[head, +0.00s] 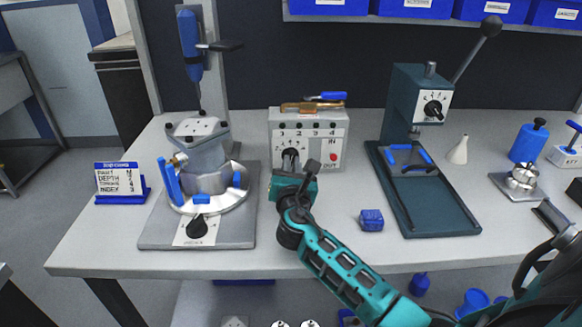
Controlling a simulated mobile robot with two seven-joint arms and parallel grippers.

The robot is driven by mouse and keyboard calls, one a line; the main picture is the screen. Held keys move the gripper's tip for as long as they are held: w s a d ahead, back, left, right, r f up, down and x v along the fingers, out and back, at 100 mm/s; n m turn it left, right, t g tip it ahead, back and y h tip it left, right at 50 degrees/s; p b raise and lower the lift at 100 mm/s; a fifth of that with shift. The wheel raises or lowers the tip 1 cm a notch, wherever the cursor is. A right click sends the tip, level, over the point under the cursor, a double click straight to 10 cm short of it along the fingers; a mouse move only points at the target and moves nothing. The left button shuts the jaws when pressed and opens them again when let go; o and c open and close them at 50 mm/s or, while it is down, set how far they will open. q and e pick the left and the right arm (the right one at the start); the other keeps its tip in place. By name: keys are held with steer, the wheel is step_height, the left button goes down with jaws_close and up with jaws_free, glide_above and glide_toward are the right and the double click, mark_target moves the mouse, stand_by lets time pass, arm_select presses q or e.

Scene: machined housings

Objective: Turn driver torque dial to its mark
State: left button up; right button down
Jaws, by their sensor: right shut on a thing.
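The grey driver box (337,128) stands at the back middle of the bench. A dark torque dial (290,155) is on the left of that face. My right gripper (296,172) reaches in from the lower right and is shut on the dial. The gripper partly hides the dial, so I cannot tell which mark its pointer faces. A blue driver (190,40) hangs on its stand to the left. My left gripper is not in view.
A housing (203,150) sits on a round fixture left of the box. A small sign (118,180) stands at the far left. A green press (405,100) stands at the right. A blue block (371,219) lies on the bench near my right arm.

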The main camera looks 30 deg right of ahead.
steer(key=shift+m+b, duration=0.35)
steer(key=shift+m, duration=1.15)
steer(key=c, duration=1.1)
jaws_free()
steer(key=shift+c, duration=0.2)
steer(key=v, duration=1.2)
steer(key=shift+s+a, duration=0.1)
steer(key=shift+s, duration=0.4)
